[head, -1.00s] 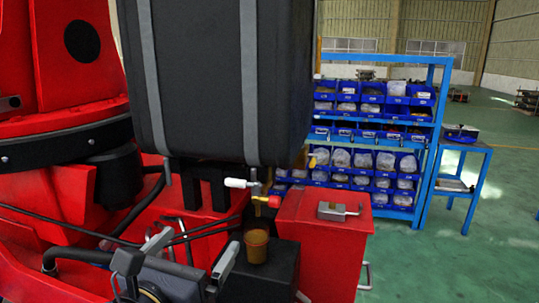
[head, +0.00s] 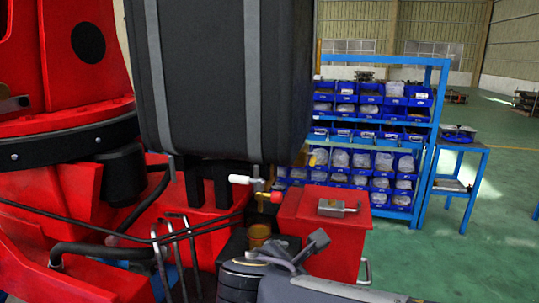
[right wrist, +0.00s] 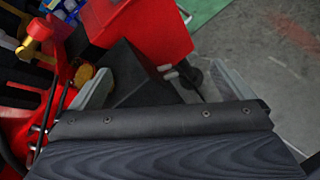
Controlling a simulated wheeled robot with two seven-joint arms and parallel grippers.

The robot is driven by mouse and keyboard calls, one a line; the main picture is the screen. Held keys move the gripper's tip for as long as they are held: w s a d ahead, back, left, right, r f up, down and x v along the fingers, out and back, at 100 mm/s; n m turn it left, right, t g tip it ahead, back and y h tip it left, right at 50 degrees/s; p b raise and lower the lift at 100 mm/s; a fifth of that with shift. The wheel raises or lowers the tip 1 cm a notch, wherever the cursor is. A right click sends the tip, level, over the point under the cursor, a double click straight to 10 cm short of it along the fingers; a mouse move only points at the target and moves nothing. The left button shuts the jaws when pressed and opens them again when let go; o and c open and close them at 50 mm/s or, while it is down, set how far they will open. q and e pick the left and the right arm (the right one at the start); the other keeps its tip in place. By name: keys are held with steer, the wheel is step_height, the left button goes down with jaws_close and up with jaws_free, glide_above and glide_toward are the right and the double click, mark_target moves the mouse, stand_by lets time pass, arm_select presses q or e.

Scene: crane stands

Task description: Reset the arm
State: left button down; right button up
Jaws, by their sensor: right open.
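My right gripper (head: 295,250) is in front of the red box (head: 325,240), low in the head view, with its arm reaching in from the lower right. In the right wrist view its two grey fingers (right wrist: 160,88) stand wide apart with nothing held between them. Beyond them are a dark block (right wrist: 133,75) and part of the red box (right wrist: 150,30). My left gripper is not in view.
A black tank (head: 222,80) hangs above valves with a white handle (head: 239,180) and a red handle (head: 276,196). A brownish cup (head: 259,235) stands below. A metal padlock-like piece (head: 337,207) lies on the red box. Blue shelving (head: 428,150) stands behind; green floor (head: 500,220) is clear at right.

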steer(key=s+d+f+m+g+y, duration=0.25)
steer(key=s+d+f+m, duration=0.2)
steer(key=d, duration=0.25)
steer(key=s+d+f+m+g+y, duration=0.1)
steer(key=s+d+f+m+g, duration=0.25)
steer(key=d+f+m, duration=0.35)
steer(key=s+f+m+t+y, duration=0.1)
steer(key=s+m+y, duration=0.5)
steer(key=s+m, duration=0.5)
steer(key=m, duration=0.4)
steer(key=shift+s+d+f+t, duration=0.3)
steer(key=shift+f+t, duration=0.05)
steer(key=shift+t, duration=0.05)
